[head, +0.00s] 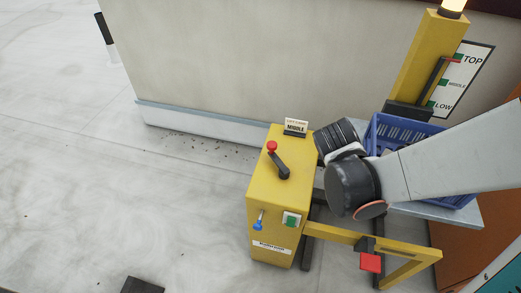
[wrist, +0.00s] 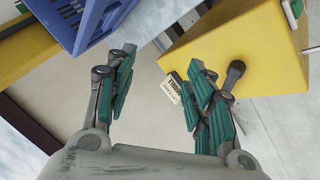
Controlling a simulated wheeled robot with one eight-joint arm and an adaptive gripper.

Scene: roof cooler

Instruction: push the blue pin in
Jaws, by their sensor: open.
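The blue pin (head: 257,221) sits on the front face of the yellow lift box (head: 262,196), left of a green button (head: 291,219). It looks like a small blue knob with a pale shaft sloping up from it; how deep it sits I cannot tell. In the head view my arm reaches in from the right and its wrist is behind and right of the box, with the fingers hidden. In the wrist view my gripper (wrist: 165,95) is open and empty, its teal-padded fingers apart, near the yellow box (wrist: 240,45). The pin is not clearly visible there.
A blue crate (head: 392,128) stands on the lift platform behind my arm.

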